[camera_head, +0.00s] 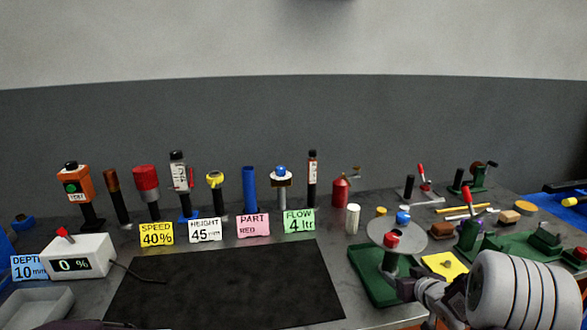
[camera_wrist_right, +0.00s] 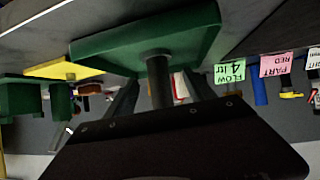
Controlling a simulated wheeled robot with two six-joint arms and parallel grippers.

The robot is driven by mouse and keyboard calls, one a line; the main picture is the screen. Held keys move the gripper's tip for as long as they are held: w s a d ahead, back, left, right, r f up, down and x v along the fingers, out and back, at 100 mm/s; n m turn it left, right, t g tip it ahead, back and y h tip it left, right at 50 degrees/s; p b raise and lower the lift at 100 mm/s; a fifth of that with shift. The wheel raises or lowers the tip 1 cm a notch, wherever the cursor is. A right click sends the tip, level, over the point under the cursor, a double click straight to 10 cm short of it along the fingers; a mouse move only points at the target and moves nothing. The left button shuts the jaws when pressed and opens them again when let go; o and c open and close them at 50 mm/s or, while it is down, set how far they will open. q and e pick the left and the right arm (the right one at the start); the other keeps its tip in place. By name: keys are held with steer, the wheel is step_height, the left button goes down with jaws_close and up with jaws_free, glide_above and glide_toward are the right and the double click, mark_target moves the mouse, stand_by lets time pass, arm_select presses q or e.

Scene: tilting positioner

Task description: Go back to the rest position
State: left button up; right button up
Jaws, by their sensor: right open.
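The positioner has a green base (camera_head: 366,284), a short post and a tilted round grey plate (camera_head: 412,236). A red-topped piece (camera_head: 391,241) and a blue-topped piece (camera_head: 403,216) show at the plate. My right gripper (camera_head: 408,285) is open, low beside the post and below the plate. In the right wrist view the green base (camera_wrist_right: 120,45) is at the top, and the grey post (camera_wrist_right: 159,80) shows between the two dark fingers of my right gripper (camera_wrist_right: 160,95). I cannot tell whether a finger touches it. My left gripper is not in view.
A black mat (camera_head: 225,285) lies clear in the middle of the bench. Several tools and label cards, such as the yellow speed card (camera_head: 156,234), line its back. A white display box (camera_head: 80,256) and grey tray (camera_head: 35,308) are at the left. Green fixtures (camera_head: 500,245) crowd the right.

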steer(key=s+a+g+p, duration=0.1)
steer(key=s+a+g, duration=0.1)
steer(key=s+a, duration=0.2)
steer(key=s+a+g+p, duration=0.1)
steer(key=s+a+g, duration=0.2)
steer(key=s+a, duration=0.1)
steer(key=shift+s+a+m+h+p, duration=0.1)
steer(key=shift+a+m+h+p, duration=0.2)
steer(key=shift+a+m+h, duration=0.1)
arm_select(q)
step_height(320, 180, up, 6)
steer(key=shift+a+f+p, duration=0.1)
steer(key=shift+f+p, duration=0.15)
steer(key=shift+p, duration=0.6)
arm_select(e)
steer(key=s+a+g, duration=0.2)
steer(key=s+a, duration=0.3)
steer(key=s, duration=0.3)
steer(key=s+a+f+g+y, duration=0.1)
steer(key=s+a+g, duration=0.2)
steer(key=s+a, duration=0.2)
steer(key=s, duration=0.2)
steer(key=shift+s+g+y, duration=0.3)
steer(key=shift+s, duration=0.05)
steer(key=shift+f, duration=0.1)
